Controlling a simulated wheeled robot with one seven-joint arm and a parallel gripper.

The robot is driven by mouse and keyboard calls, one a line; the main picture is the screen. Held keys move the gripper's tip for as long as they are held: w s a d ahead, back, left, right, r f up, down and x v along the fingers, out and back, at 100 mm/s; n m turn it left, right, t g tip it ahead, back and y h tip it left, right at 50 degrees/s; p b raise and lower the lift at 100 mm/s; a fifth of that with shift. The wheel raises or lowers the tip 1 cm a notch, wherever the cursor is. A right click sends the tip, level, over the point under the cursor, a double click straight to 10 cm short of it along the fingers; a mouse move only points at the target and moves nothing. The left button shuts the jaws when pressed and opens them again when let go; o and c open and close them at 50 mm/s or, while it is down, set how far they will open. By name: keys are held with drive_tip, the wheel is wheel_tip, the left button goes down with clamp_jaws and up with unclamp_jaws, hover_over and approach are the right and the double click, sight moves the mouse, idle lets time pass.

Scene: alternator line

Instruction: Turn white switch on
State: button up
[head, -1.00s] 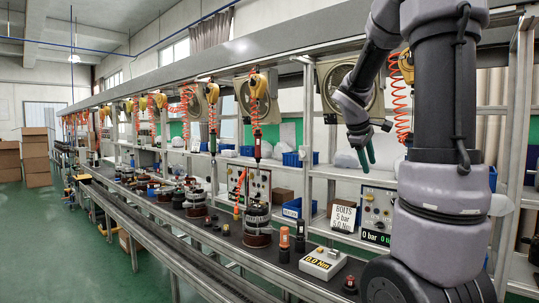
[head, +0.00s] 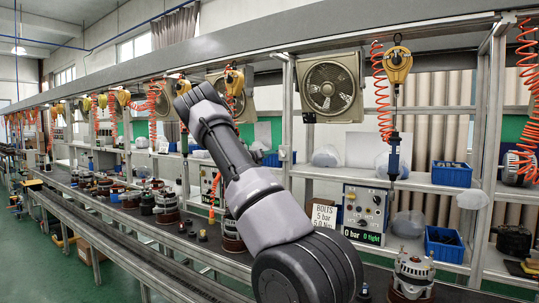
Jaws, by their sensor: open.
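A light grey control panel (head: 364,212) stands at the back of the bench, right of centre. It carries several small knobs or switches and a green-lit display strip (head: 364,236) along its bottom that begins with "0 bar". The controls are too small to tell which one is the white switch or how it is set. Another panel (head: 207,183) further left is partly covered by my arm. My arm rises from the bottom centre toward the upper left. My gripper does not show in this view.
A BOLTS sign (head: 324,215) stands left of the panel. A tool (head: 394,152) hangs from a yellow balancer (head: 397,66) above it. Blue bins (head: 452,174) (head: 444,243) sit to the right. An alternator (head: 412,272) stands on the bench in front. A fan (head: 330,88) is behind.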

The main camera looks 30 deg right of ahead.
sight(282, 154)
drive_tip(key=x, duration=1)
drive_tip(key=shift+s+d, duration=0.1)
drive_tip(key=shift+d, duration=0.05)
clamp_jaws()
